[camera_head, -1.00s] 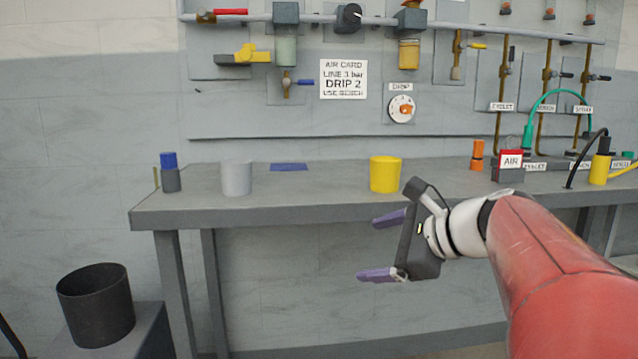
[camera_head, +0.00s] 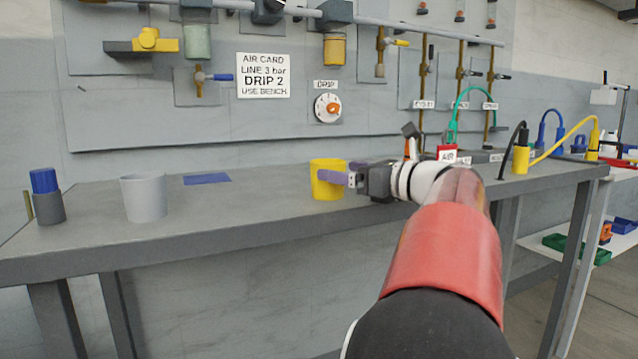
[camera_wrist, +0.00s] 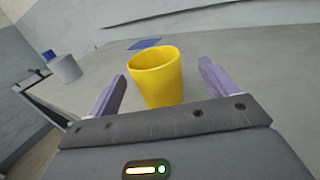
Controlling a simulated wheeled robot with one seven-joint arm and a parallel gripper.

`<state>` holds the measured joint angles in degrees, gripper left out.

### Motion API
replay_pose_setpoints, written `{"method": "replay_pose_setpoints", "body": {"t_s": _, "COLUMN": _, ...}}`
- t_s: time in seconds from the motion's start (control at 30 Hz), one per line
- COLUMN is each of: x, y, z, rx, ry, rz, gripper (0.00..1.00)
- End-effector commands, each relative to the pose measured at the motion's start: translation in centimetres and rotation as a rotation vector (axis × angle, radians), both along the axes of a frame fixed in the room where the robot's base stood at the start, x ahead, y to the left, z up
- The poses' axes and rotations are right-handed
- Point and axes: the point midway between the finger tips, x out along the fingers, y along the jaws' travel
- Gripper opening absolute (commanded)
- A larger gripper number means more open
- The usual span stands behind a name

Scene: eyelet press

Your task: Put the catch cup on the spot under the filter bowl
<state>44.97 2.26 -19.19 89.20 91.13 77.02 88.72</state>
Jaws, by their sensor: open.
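A yellow cup (camera_head: 325,188) stands upright on the bench, and it also shows in the wrist view (camera_wrist: 157,80). A light grey cup (camera_head: 144,199) stands farther left; the frames do not label either one as the catch cup. A flat blue patch (camera_head: 207,179) lies on the bench between them, towards the wall. A filter bowl of pale green glass (camera_head: 197,41) hangs on the wall panel above the patch. My gripper (camera_head: 338,178) is open at the yellow cup's right side. In the wrist view its purple fingers (camera_wrist: 162,78) flank the cup with gaps on both sides.
A blue-capped grey bottle (camera_head: 47,196) stands at the bench's left end. An amber bowl (camera_head: 334,50) hangs above the yellow cup. Hoses and a yellow fitting (camera_head: 521,158) occupy the right end. The bench between the two cups is clear except for the flat patch.

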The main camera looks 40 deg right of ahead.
Motion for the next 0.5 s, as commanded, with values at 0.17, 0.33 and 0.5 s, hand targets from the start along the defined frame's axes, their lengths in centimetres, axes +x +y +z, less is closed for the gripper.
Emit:
{"method": "replay_pose_setpoints", "body": {"t_s": 0.17, "x": 2.1, "y": 0.8, "z": -0.2, "rx": -0.001, "ry": 0.000, "rz": 0.004, "gripper": 0.85}}
{"method": "replay_pose_setpoints", "body": {"t_s": 0.33, "x": 4.6, "y": 1.7, "z": -0.4, "rx": -0.001, "ry": 0.002, "rz": 0.005, "gripper": 0.85}}
{"method": "replay_pose_setpoints", "body": {"t_s": 0.5, "x": 5.9, "y": 2.0, "z": -0.3, "rx": -0.002, "ry": 0.001, "rz": 0.002, "gripper": 0.85}}
